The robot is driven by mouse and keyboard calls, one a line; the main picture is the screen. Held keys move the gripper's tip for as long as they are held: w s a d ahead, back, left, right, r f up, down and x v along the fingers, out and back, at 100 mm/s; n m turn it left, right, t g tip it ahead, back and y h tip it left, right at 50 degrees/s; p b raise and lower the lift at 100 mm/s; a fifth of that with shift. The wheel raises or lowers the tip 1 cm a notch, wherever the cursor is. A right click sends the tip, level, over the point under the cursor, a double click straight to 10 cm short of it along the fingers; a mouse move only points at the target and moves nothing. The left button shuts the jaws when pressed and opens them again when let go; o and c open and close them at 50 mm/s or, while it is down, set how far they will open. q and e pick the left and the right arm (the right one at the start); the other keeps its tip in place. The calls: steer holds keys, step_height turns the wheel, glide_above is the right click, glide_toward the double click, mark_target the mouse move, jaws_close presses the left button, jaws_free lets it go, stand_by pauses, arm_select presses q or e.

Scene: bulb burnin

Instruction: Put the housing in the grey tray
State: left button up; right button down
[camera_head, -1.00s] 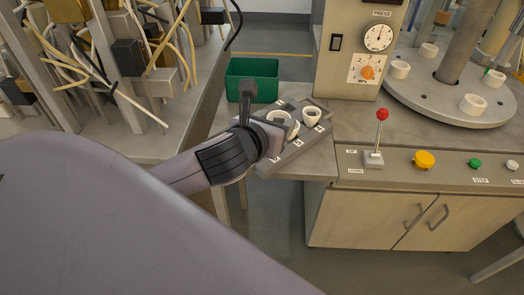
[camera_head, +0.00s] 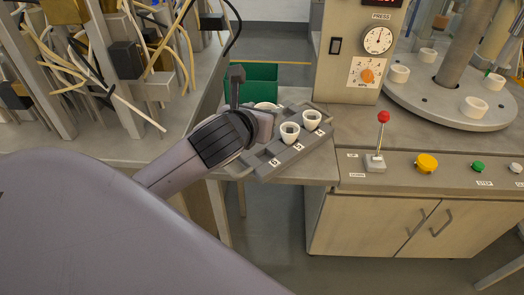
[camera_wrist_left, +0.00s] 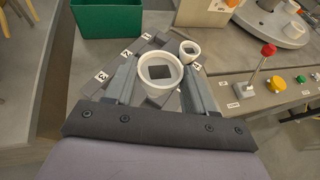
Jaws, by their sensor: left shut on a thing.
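My left gripper (camera_head: 268,117) is shut on a white cup-shaped housing (camera_wrist_left: 160,80) with a dark square opening. In the head view only its pale rim (camera_head: 265,106) shows behind the fingers. The gripper is over the left part of the grey tray (camera_head: 284,157), which has numbered slots. I cannot tell whether the held housing touches the tray. Two other white housings stand upright in the tray, one near the middle (camera_head: 289,133) and one at the far right end (camera_head: 312,120). The wrist view shows one of them (camera_wrist_left: 189,49) beyond the held one. My right gripper is out of view.
A green bin (camera_head: 262,76) stands behind the tray. The press (camera_head: 350,50) and a round carousel (camera_head: 440,97) with white cups are to the right. A red-knobbed lever (camera_head: 383,118) and buttons line the console. A rack with cables (camera_head: 120,60) is at the left.

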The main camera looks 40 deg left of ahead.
arm_select(q)
step_height(320, 180, down, 10)
steer(key=shift+r+b, duration=0.15)
steer(key=shift+b, duration=0.75)
steer(key=o, duration=1)
